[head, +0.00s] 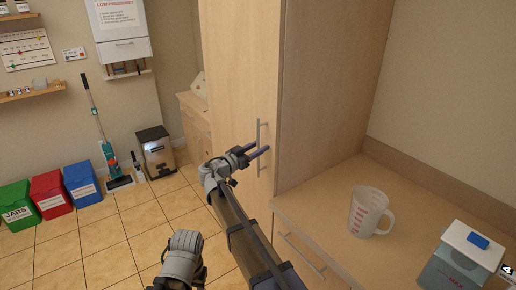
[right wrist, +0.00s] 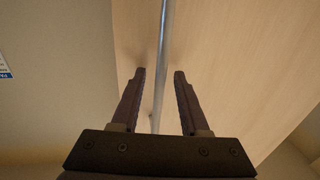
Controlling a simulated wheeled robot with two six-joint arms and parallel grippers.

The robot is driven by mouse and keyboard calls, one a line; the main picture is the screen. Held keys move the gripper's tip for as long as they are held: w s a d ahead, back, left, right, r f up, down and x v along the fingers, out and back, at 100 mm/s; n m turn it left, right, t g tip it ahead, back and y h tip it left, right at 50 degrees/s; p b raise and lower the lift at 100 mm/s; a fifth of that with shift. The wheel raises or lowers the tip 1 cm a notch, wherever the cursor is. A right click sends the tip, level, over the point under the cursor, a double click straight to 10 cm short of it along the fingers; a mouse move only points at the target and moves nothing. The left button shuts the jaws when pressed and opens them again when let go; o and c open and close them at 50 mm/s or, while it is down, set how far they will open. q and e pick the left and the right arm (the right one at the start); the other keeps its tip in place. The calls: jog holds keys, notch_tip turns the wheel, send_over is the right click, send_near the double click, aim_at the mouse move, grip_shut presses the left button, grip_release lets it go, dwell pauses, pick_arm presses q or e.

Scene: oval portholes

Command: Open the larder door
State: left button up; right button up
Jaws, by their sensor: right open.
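The larder door (head: 235,70) is the tall pale wood front in the middle of the head view, and it looks closed. Its handle (head: 258,128) is a thin vertical metal bar near the door's right edge. My right gripper (head: 262,149) is open at the handle. In the right wrist view the handle (right wrist: 164,40) runs up between the two open fingers of my right gripper (right wrist: 160,74), with a gap on both sides. The fingers partly cover the handle in the head view. My left gripper's fingers do not show.
A counter (head: 320,205) right of the larder bears a measuring jug (head: 369,212) and a grey box (head: 462,262) with a white lid. A dark bin (head: 156,152) and red, green and blue boxes (head: 83,184) stand along the wall. Tiled floor left of the door is free.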

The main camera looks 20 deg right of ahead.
jog(key=shift+c, duration=0.4)
grip_shut()
dwell(1.0)
